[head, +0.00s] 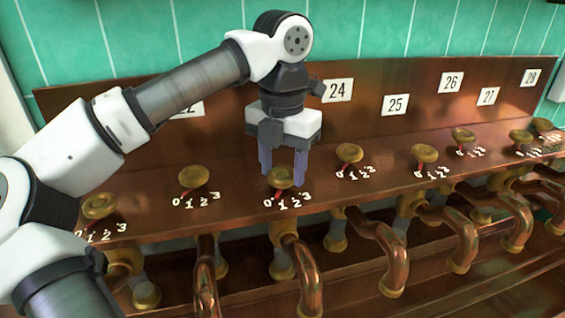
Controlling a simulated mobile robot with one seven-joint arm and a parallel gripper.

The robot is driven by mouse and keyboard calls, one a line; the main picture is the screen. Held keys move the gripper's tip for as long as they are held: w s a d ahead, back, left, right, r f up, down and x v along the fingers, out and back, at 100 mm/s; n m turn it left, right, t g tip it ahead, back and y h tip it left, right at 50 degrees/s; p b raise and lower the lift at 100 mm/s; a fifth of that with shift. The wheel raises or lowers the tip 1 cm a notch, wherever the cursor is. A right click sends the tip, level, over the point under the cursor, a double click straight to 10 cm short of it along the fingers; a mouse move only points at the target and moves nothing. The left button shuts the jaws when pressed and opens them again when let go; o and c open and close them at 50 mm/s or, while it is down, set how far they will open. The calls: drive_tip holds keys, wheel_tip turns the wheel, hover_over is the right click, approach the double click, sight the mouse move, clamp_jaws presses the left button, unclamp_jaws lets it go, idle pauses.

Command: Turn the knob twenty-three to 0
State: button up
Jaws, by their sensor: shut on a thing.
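A round brass knob (281,177) sits on the copper panel below the arm, with the white marks 0, 1, 2 and 3 (289,201) in front of it. The label for twenty-three is hidden behind my arm; by its place between the knobs under 22 and 24, this is knob twenty-three. My gripper (281,176) points down, its two purple fingers on either side of the knob, shut on it. A small red pointer (277,195) shows at the knob's lower left, near the 0. Whether it lines up exactly with 0 is too small to tell.
Similar brass knobs stand close by, one (193,177) to the left and one (349,153) to the right, with more along the panel. Label 24 (337,90) is on the back board (240,130). Copper pipes (305,270) curve below the panel edge.

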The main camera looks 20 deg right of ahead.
sight(283, 172)
drive_tip(key=shift+r+m, duration=0.1)
drive_tip(key=shift+m, duration=1)
drive_tip(key=o, duration=1)
wheel_tip(283, 172, up, 8)
drive_tip(key=shift+f+b, duration=0.25)
drive_tip(key=shift+b, duration=0.1)
